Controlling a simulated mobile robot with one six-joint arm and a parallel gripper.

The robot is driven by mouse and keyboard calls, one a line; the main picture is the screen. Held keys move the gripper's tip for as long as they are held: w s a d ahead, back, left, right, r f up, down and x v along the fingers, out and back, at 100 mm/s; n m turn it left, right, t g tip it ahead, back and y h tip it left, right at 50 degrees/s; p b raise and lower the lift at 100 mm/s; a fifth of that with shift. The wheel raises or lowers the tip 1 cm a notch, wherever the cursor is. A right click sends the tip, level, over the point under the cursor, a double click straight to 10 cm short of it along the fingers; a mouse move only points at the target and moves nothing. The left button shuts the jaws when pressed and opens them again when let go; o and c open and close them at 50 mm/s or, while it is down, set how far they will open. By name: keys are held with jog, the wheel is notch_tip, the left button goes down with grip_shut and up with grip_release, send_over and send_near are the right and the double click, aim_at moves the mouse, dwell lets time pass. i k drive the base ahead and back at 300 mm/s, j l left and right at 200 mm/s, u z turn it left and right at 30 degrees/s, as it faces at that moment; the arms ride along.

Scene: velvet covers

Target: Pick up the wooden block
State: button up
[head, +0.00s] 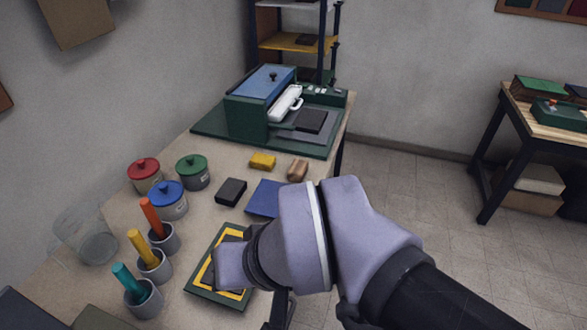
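The wooden block (297,170) is a small brown block with rounded edges. It sits on the workbench near its right edge, beside a yellow block (262,161) and in front of the green machine. Nothing covers it. My arm reaches in from the lower right, and its end is over a green board with a yellow border (205,291), nearer the camera than the wooden block and apart from it. My wrist hides most of my gripper, so its fingers cannot be made out clearly.
Lidded pots (193,172), cups with coloured handles (147,297) and a glass jar (84,240) stand left. The green machine (247,115) is behind.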

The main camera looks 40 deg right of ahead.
aim_at(296, 172)
jog(key=i+l+u, duration=0.1)
jog(key=l, duration=0.25)
jog(key=i+l+u, duration=0.1)
jog(key=l, duration=0.3)
jog(key=i+l+u, duration=0.1)
jog(key=i+l, duration=0.15)
jog(key=l, duration=0.15)
jog(key=i+l+u, duration=0.15)
jog(key=l, duration=0.25)
jog(key=i+l+u, duration=0.1)
jog(key=l, duration=0.3)
